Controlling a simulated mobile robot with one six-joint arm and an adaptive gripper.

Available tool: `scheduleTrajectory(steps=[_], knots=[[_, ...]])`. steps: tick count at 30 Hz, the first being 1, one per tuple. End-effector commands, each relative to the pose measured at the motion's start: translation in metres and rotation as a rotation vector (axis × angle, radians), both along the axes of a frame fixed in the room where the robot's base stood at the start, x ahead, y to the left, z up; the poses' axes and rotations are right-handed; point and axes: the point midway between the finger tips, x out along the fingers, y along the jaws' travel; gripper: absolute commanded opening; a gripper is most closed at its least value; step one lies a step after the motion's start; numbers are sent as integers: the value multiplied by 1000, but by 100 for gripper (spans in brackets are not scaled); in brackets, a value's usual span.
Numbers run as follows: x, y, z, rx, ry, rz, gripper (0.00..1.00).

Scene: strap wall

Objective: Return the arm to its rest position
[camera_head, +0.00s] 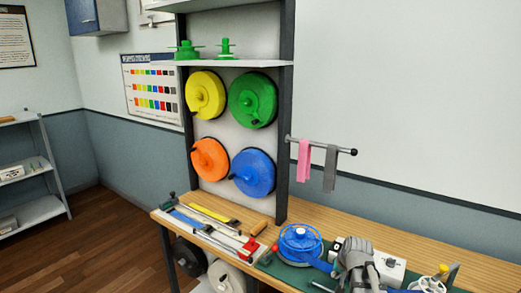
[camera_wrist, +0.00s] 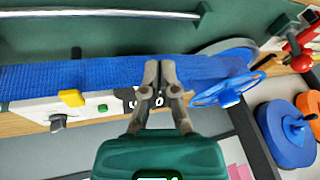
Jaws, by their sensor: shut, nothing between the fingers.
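My gripper (camera_wrist: 158,72) is shut and empty, its two dark grey fingertips together in the wrist view. Behind the fingertips a wide blue strap (camera_wrist: 70,82) runs across the picture; I cannot tell the gap between them. The strap leads towards a blue reel (camera_wrist: 222,92) with a hand-wheel, which also shows on the bench in the head view (camera_head: 300,240). Part of my grey arm shows at the lower right of the head view, over the bench beside a white box (camera_head: 392,270); it hides some of the strap and bench there.
The wooden bench (camera_head: 400,238) stands before a rack with yellow (camera_head: 206,95), green (camera_head: 252,100), orange (camera_head: 210,159) and blue (camera_head: 253,172) wall reels. A rail (camera_head: 325,146) with pink and grey straps juts out right. Tools lie at the bench's left. Its back right is clear.

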Motion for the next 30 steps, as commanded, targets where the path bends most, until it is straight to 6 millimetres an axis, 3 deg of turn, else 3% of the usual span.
scheduleTrajectory(steps=[1,6,12,18,30], knots=[[-23,19,-3,-21,45,49,0],[-81,57,-12,-95,198,192,0],[-128,81,-15,-159,322,299,0],[-143,87,-15,-182,367,333,0],[-143,87,-15,-181,366,334,0]])
